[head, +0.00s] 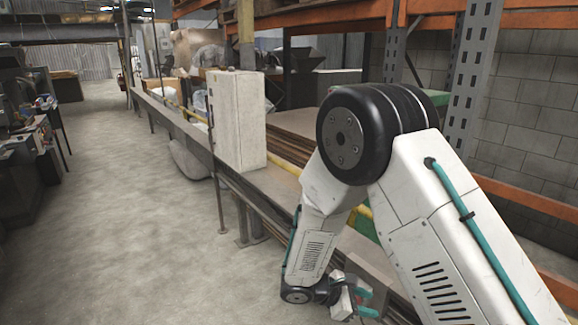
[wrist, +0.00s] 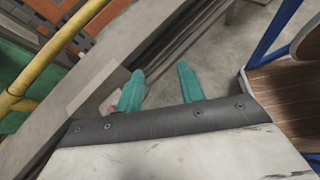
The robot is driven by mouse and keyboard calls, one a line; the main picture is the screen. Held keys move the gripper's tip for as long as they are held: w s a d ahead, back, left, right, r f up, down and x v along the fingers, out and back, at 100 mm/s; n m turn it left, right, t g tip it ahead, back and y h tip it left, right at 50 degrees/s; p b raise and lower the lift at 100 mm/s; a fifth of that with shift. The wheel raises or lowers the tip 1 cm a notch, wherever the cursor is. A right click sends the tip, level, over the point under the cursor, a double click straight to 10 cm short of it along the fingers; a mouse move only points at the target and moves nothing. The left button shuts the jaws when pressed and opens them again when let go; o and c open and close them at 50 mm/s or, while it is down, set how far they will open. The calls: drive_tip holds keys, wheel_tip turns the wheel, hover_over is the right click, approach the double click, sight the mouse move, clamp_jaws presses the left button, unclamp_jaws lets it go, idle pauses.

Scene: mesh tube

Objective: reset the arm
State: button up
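My white arm shows large at the right of the head view, bent at a black joint and reaching down beside a long bench. My gripper (head: 362,300) is low in the head view, in front of the bench edge, with teal fingers partly visible. In the wrist view my gripper (wrist: 160,84) shows two teal fingers standing apart with an empty gap between them. Grey floor and a dark bench edge show beyond the fingertips. Nothing is held.
The long bench (head: 185,125) runs along the aisle with a white cabinet (head: 236,118) on it. Orange racking (head: 320,14) stands behind. In the wrist view a yellow pipe (wrist: 62,45) is at left and a blue frame (wrist: 272,38) at right. The floor (head: 120,210) at left is clear.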

drive_tip(key=s+d+r+m+y, duration=0.3)
drive_tip(key=s+r+m+y, duration=0.3)
drive_tip(key=s+r, duration=0.7)
drive_tip(key=s+d+r+m+y, duration=0.3)
drive_tip(key=s+r+m+y, duration=0.3)
drive_tip(key=s+r+m, duration=0.5)
drive_tip(key=shift+s+d+r, duration=0.35)
drive_tip(key=shift+s+r, duration=0.85)
drive_tip(key=shift+r, duration=1.75)
